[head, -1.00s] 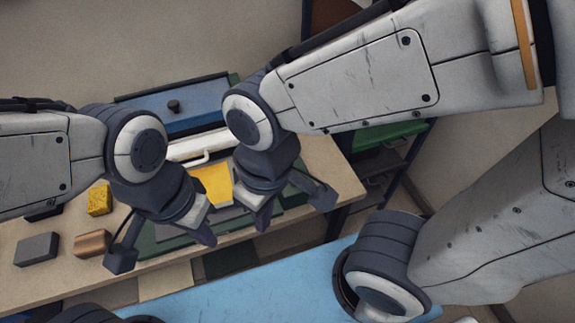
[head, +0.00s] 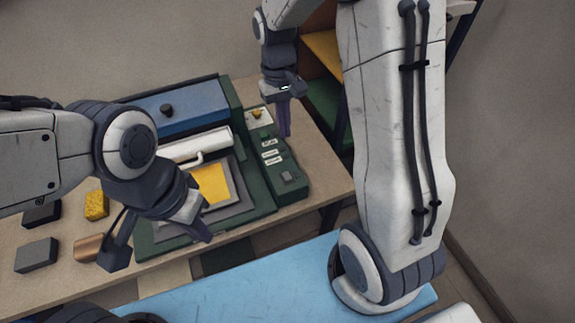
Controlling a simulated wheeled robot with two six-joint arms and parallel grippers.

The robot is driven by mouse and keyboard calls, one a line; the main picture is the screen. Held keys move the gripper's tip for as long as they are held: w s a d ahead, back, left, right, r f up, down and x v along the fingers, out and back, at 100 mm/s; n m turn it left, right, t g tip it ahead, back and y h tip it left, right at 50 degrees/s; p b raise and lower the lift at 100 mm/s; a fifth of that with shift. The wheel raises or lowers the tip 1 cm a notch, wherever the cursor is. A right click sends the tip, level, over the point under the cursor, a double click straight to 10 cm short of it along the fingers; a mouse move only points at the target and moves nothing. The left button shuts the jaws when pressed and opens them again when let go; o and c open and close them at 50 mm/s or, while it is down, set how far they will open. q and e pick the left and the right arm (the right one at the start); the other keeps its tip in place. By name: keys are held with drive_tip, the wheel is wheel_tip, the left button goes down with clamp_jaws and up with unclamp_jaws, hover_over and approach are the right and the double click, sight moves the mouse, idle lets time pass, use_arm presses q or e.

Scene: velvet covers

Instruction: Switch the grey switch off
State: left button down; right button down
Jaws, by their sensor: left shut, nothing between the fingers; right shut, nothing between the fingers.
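A green machine (head: 265,195) stands on the table, with a narrow control panel along its right side. I cannot tell whether that part is on or off. My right gripper (head: 284,128) is shut and empty, pointing down over the back part of the panel, behind the grey part in the picture. My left gripper (head: 202,232) is shut and empty over the machine's front left edge.
The machine carries a blue lid (head: 190,108), a white roller (head: 200,145) and a yellow sheet (head: 211,185). Left on the table lie a yellow block (head: 96,206), a grey block (head: 36,255) and a brown block (head: 89,248). A blue surface (head: 240,295) lies in front.

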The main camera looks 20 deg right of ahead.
sight(289, 177)
drive_tip(key=f+p, duration=0.1)
drive_tip(key=f, duration=0.3)
drive_tip(key=s+f+p, duration=0.1)
drive_tip(key=f, duration=0.4)
drive_tip(key=s+f+p, duration=0.1)
drive_tip(key=f, duration=0.3)
drive_tip(key=shift+s+f, duration=0.25)
drive_tip(key=shift+f, duration=0.15)
